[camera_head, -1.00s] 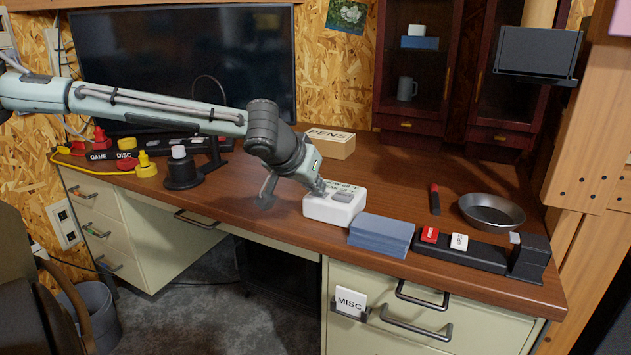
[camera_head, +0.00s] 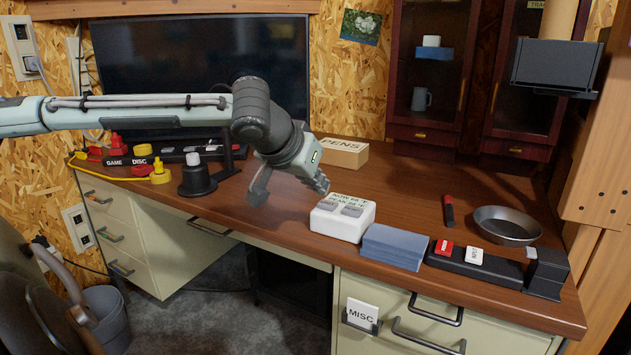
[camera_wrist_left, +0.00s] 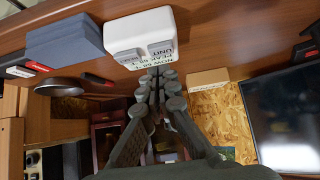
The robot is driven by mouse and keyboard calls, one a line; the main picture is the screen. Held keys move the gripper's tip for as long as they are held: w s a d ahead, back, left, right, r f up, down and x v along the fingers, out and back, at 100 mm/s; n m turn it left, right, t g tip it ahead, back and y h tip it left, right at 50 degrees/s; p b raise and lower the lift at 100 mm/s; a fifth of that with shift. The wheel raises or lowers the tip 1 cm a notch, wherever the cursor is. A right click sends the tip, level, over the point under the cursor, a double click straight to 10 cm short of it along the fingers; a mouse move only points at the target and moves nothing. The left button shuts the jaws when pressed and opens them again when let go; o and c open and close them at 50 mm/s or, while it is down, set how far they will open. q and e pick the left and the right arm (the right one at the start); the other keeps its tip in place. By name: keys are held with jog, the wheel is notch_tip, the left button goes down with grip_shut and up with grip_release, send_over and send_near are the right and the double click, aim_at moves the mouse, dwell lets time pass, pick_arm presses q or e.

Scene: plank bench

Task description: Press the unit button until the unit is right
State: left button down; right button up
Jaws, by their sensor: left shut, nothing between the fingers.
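The white unit box (camera_head: 340,222) sits on the wooden desk near its front edge. Its sloped top has two grey buttons and printed readout lines that appear to show NOW 68 °F and PEAK 68 °F. My right gripper is not in view.
A blue block (camera_head: 393,247) stands right beside the box, then a black holder with a red and a white key (camera_head: 474,255). A metal bowl (camera_head: 507,225) and a PENS box (camera_head: 343,152) are farther back.

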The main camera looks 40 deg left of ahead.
pick_arm(q)
jog(key=shift+s+r, duration=0.4)
jog(key=c, duration=2.3)
grip_release()
